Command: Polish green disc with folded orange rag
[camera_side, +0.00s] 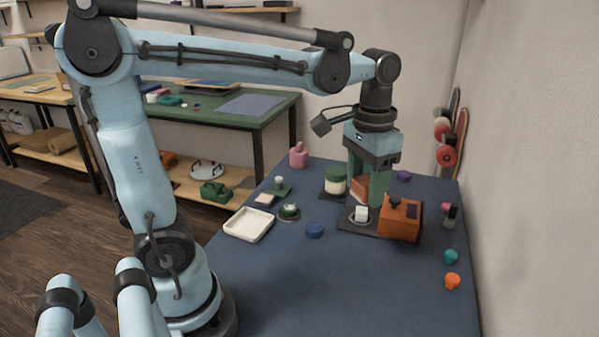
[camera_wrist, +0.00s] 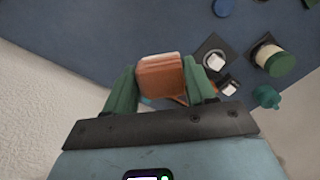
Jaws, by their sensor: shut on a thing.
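My gripper (camera_side: 368,190) is shut on a folded orange-brown rag (camera_wrist: 160,75), which sits between its green fingers in the wrist view. In the side view the rag (camera_side: 359,188) shows partly, above the dark mat and behind the orange box. A small round green piece (camera_side: 290,211), which looks like the green disc, rests on a grey round base left of my gripper, well apart from the rag. I cannot make out the disc in the wrist view.
An orange box (camera_side: 399,222) and a white block (camera_side: 361,214) stand close to my gripper. A green-lidded jar (camera_side: 335,181) is just left. A cream tray (camera_side: 248,224) and blue disc (camera_side: 314,230) lie further left. The front of the blue table (camera_side: 340,290) is clear; a wall bounds the right.

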